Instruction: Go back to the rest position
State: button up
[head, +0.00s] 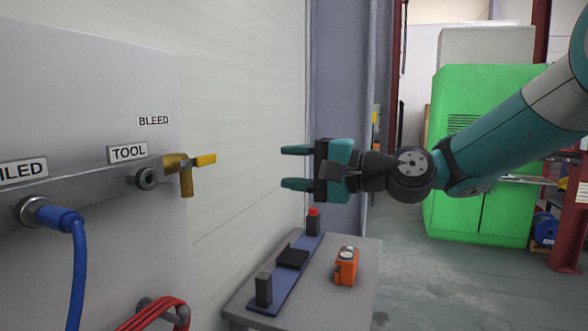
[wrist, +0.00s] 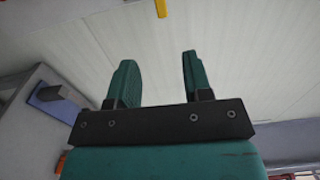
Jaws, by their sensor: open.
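My gripper (head: 284,167) is at the end of my teal and white arm, which comes in from the right in the head view. It points left, with its two teal fingers apart and nothing between them. The fingers also show in the wrist view (wrist: 157,78), against a pale wall. The gripper is in the air above a small grey table (head: 364,292) and to the right of the yellow-handled bleed valve (head: 186,170), apart from both.
A blue hose (head: 78,260) is plugged into the panel (head: 90,90) at left. A red coiled cable (head: 157,315) hangs below. The table holds a blue strip (head: 285,279) with black blocks and an orange device (head: 346,267). A green cabinet (head: 478,215) stands behind my arm.

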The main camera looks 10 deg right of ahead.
jog(key=s+a+f+n+g+h, duration=0.2)
jog(key=s+a+f+n+g, duration=0.1)
jog(key=s+f+n, duration=0.3)
jog(key=s+d+f+n+g+h, duration=0.3)
jog(key=s+f+h, duration=0.1)
jog(key=s, duration=0.6)
jog(key=s+d+f+n+g+h, duration=0.3)
jog(key=s+d+f+n+h, duration=0.1)
jog(key=s, duration=0.6)
notch_tip(320, 180, down, 3)
jog(key=shift+s+r+n+g+h, duration=0.15)
jog(key=shift+s+n+g+h, duration=0.15)
jog(key=shift+s+h, duration=0.15)
